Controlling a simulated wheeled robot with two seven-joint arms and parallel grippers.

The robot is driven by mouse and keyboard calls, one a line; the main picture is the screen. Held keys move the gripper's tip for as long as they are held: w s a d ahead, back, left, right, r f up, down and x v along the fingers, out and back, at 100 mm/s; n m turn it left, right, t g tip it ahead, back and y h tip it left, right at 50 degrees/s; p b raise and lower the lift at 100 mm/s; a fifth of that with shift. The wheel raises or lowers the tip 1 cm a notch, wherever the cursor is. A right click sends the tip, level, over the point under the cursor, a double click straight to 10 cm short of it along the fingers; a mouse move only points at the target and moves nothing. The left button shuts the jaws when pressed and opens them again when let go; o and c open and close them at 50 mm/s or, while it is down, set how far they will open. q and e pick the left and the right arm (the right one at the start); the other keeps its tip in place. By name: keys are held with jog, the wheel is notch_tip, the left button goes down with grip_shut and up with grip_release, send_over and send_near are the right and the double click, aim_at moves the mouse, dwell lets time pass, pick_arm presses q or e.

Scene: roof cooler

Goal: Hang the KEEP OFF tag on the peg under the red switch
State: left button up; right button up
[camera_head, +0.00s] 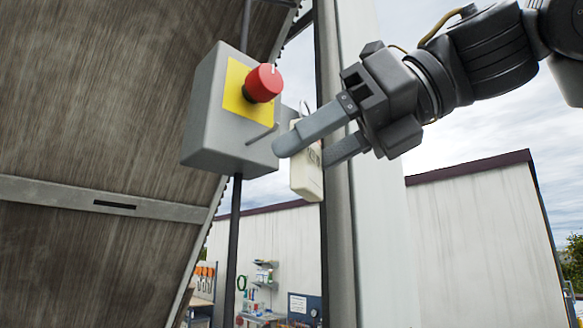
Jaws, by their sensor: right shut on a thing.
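The red switch (263,84) sits on a yellow plate on the front of a grey box (205,125). A thin peg (262,134) sticks out of the box below the switch. My right gripper (301,154) comes in from the right and is shut on the KEEP OFF tag (307,182). The tag is a pale, upright slab with a wire loop at its top, just right of the peg. The near finger covers part of it, and its lettering is mostly hidden. The loop appears apart from the peg, but depth is hard to tell. My left gripper is out of view.
A large brown, weathered panel (95,120) with a metal strip fills the left side. A grey post (338,230) stands behind the tag. Pale walls and a cluttered work area with shelves lie farther back. Open air surrounds the gripper below and to the right.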

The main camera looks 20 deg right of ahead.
jog(key=shift+s+r, duration=0.1)
jog(key=shift+s, duration=0.05)
jog(key=s, duration=0.5)
jog(key=w, duration=0.3)
jog(key=w+a, duration=0.1)
jog(key=w, duration=0.2)
jog(key=shift+a, duration=0.2)
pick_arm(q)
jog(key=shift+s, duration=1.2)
pick_arm(e)
jog(key=w+a+f, duration=0.1)
jog(key=w+a, duration=0.1)
jog(key=w, duration=0.3)
jog(key=shift+w+f, duration=0.2)
jog(key=shift+w, duration=0.1)
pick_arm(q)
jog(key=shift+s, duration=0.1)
pick_arm(e)
jog(key=shift+a, duration=0.1)
